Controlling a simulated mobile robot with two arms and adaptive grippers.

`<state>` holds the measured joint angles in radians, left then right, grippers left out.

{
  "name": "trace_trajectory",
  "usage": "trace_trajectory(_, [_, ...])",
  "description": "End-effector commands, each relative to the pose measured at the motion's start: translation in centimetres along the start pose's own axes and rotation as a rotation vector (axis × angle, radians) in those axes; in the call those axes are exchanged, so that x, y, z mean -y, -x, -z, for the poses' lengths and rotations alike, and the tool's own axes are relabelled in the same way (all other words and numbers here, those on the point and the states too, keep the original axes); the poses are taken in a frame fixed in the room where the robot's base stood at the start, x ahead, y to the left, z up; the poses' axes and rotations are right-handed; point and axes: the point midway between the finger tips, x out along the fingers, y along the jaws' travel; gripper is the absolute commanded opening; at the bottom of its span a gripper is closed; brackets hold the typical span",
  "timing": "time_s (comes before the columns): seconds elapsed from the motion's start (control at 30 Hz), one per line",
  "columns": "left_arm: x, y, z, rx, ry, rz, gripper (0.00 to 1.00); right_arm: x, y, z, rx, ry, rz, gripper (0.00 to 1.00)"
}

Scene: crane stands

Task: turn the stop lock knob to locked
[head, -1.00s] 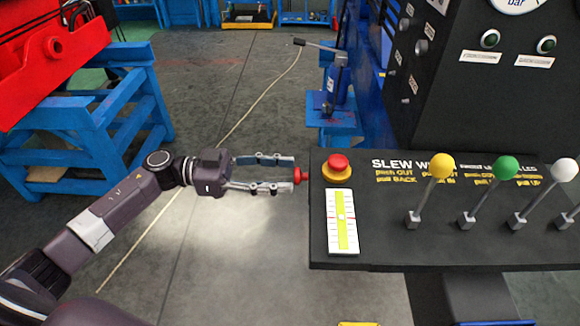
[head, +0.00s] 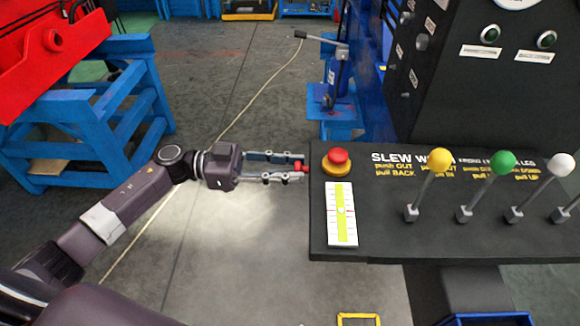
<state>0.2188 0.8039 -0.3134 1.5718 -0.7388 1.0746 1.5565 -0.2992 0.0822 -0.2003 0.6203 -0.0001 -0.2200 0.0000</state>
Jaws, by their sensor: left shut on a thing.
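A small red knob (head: 300,166) sticks out of the left side of the black console (head: 385,235). I take it for the stop lock knob. My left gripper (head: 297,168) reaches it from the left. Its two fingers lie on either side of the knob and are shut on it. The fingers partly cover the knob, and I cannot tell its turn position. My right gripper is not in view.
On the console top are a red mushroom button (head: 339,158) on a yellow base, a white-and-green level gauge (head: 341,214), and levers with yellow (head: 440,159), green (head: 503,162) and white (head: 561,166) balls. A blue trestle (head: 105,110) stands left.

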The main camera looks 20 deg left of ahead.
Motion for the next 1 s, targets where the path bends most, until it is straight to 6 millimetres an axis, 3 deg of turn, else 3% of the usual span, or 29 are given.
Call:
trace_trajectory(0.37, [-0.1, 0.0, -0.3, 0.002, -0.152, -0.001, 0.02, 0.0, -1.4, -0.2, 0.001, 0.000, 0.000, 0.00])
trace_trajectory(1.0, [-0.2, 0.0, -0.7, 0.002, -0.746, 0.000, 0.02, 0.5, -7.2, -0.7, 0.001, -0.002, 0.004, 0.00])
